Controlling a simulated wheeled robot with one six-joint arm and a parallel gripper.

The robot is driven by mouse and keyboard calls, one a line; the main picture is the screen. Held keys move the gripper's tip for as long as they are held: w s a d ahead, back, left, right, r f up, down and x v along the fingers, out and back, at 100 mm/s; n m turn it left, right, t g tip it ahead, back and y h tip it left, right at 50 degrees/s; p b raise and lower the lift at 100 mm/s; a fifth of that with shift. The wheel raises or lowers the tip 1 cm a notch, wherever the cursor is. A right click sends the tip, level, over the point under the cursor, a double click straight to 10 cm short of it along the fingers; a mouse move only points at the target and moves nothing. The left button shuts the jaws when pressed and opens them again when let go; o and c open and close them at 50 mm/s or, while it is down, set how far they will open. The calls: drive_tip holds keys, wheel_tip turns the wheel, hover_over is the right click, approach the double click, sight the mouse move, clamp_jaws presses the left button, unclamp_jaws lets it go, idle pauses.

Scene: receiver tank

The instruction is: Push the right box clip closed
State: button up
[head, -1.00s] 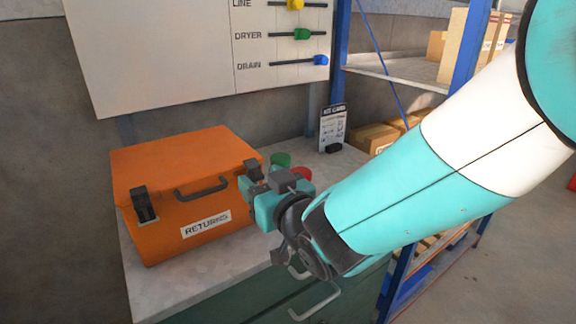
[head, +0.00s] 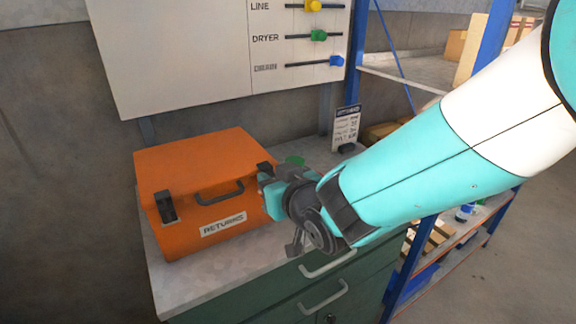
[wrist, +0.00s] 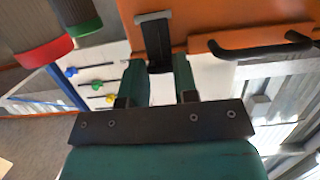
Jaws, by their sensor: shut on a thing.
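The orange box (head: 190,165) stands on the bench with its lid down and a dark handle (head: 220,192) on its front. The right box clip (head: 266,167) is mostly hidden by my gripper in the head view. In the wrist view the dark clip (wrist: 156,42) with a grey end lies against the orange box front, between my fingertips. My gripper (wrist: 160,82) is shut on the clip; it also shows in the head view (head: 270,186). I cannot tell whether the clip lies flush. The left clip (head: 166,208) is dark and uncovered.
A small sign (head: 345,127) stands at the back of the bench (head: 190,284). A white panel with sliders (head: 200,55) is above. Blue-framed shelving (head: 405,72) is at right.

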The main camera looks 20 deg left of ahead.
drive_tip(key=shift+w+a+r+g+h+p, duration=0.2)
drive_tip(key=shift+a+r+g+h+p, duration=0.1)
drive_tip(key=shift+g+h+p, duration=0.45)
drive_tip(key=o, duration=0.9)
drive_tip(key=b+v, duration=0.4)
drive_tip(key=v, duration=1.3)
drive_tip(key=shift+s+d, duration=0.1)
drive_tip(key=shift+d, duration=0.1)
